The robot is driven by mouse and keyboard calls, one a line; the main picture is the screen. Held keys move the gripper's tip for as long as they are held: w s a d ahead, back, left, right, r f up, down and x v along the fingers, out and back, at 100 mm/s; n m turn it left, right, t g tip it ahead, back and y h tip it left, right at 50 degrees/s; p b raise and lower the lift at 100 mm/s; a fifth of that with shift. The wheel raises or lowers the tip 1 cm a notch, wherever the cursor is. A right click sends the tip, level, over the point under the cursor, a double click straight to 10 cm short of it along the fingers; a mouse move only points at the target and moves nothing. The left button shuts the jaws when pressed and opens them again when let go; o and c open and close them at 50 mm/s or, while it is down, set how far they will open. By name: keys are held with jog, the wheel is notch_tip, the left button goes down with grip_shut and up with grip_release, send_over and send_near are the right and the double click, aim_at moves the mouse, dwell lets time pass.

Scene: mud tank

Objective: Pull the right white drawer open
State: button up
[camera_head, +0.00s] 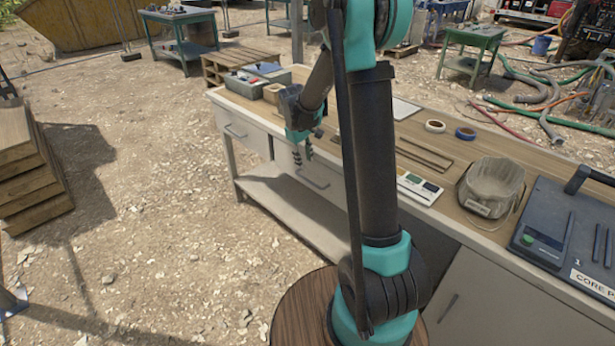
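The right white drawer (322,193) is in the front of the white workbench, partly hidden behind my arm. It looks closed, and its grey bar handle (313,180) is visible. The left white drawer (246,140) is farther along the same front and also looks closed, with its own handle (235,132). My gripper (303,157) points down at the bench front, just above and left of the right drawer's handle in the picture. Its two dark fingers are apart with nothing seen between them. I cannot tell how far it is from the drawer front.
A lower shelf (290,205) juts below the drawers. Stacked timber (30,175) stands left. Gravel ground before the bench is clear.

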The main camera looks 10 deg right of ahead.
aim_at(308, 180)
jog(key=f, duration=0.3)
jog(key=d+f, duration=0.1)
jog(key=f, duration=0.2)
jog(key=w+f, duration=0.1)
jog(key=f, duration=0.2)
jog(key=shift+d, duration=0.25)
grip_shut()
